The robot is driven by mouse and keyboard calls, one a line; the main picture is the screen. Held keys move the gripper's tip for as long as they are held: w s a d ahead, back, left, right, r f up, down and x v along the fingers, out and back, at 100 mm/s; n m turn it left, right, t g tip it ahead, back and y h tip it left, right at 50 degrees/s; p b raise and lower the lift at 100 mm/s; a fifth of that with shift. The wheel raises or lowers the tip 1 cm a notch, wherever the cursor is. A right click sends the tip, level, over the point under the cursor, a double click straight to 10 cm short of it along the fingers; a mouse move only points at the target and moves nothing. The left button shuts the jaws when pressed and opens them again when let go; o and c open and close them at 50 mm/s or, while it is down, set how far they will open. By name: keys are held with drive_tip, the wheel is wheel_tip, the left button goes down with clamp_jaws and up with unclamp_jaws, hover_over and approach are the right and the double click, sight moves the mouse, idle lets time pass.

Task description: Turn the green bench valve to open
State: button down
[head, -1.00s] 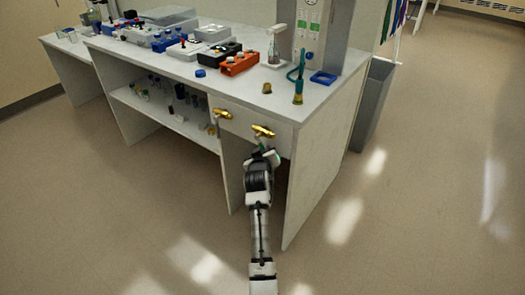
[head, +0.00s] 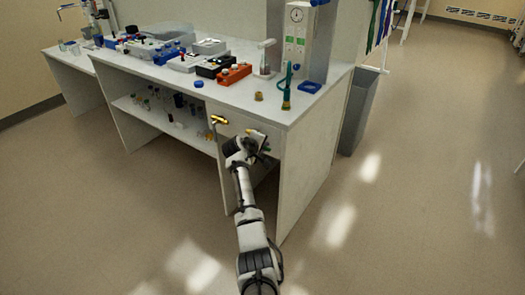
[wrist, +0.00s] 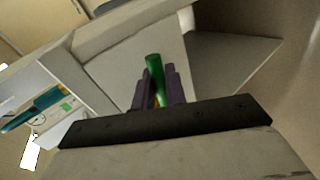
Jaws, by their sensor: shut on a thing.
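The green valve handle (wrist: 153,68) shows in the wrist view as a rounded green bar between the two dark fingers of my gripper (wrist: 158,90). The gripper is shut on it. In the head view my gripper (head: 252,143) is at the bench's front panel, to the right of a brass valve (head: 219,120). It covers most of the held valve, and only a pale brassy bit shows above it. How far the handle is turned cannot be told.
The white bench (head: 262,115) carries an orange box (head: 234,74), a blue square ring (head: 308,87), a teal upright fitting (head: 287,92) and a gauge panel (head: 296,35). A grey bin (head: 358,108) stands right of the bench. The floor in front is clear.

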drive_tip(key=shift+r+n+g+h+p, duration=0.3)
drive_tip(key=shift+r+n+h, duration=0.1)
drive_tip(key=shift+r+h, duration=0.15)
drive_tip(key=shift+w, duration=0.1)
drive_tip(key=c, duration=1.5)
unclamp_jaws()
drive_tip(key=shift+d, duration=0.1)
drive_tip(key=shift+f, duration=0.1)
drive_tip(key=shift+s+a, duration=0.25)
drive_tip(key=b+v, duration=0.1)
drive_tip(key=v, duration=0.5)
drive_tip(key=b+v, duration=0.1)
drive_tip(key=v, duration=0.6)
drive_tip(key=shift+r, duration=0.35)
drive_tip(key=shift+d, duration=0.1)
